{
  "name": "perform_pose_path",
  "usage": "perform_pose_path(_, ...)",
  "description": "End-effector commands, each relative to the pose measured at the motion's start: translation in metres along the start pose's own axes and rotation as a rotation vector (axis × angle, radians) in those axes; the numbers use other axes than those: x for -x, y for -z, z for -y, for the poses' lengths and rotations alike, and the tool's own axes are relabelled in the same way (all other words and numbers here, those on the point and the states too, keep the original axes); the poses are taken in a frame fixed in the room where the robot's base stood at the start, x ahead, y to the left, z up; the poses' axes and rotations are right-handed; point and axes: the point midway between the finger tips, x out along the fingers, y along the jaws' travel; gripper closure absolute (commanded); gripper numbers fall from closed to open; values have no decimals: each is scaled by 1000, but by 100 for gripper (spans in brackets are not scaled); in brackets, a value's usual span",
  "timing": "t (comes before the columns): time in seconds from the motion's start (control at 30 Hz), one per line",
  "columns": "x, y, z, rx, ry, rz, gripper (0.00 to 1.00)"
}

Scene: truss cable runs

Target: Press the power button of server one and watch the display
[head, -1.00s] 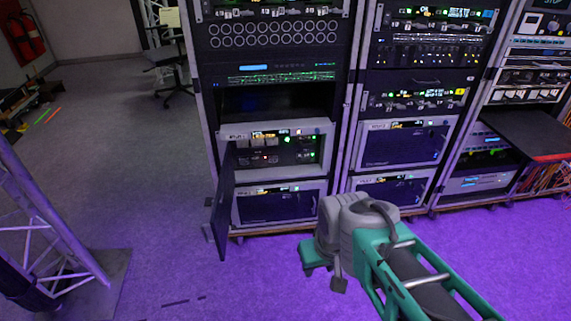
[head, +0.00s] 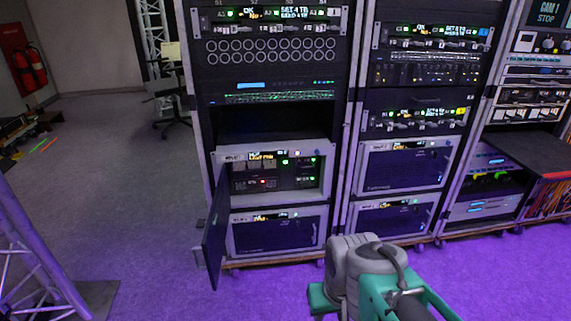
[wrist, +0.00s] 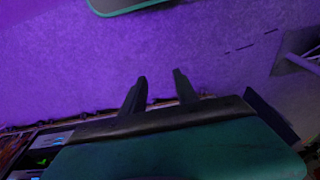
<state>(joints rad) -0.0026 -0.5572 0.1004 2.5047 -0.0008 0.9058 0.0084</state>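A server unit (head: 228,172) with its dark door (head: 214,240) swung open sits low in the left rack in the head view. Its small display (head: 262,155) shows amber text, too small to read surely. Green lights, a red light (head: 263,182) and a small bluish round spot (head: 298,153) show on its front; I cannot tell which is the power button. Similar closed units sit below and to the right, and I cannot read which is server one. My gripper (wrist: 160,88) shows two dark fingers apart and empty over purple floor in the wrist view. Its fingers are hidden in the head view.
The open door juts toward me at the rack's left side. A truss leg (head: 40,270) stands at the lower left. A shelf box with cables (head: 545,185) juts out at the right.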

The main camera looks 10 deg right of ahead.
Motion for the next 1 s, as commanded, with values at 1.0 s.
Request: perform_pose_path(1.0,0,0,0,0,0,0,100)
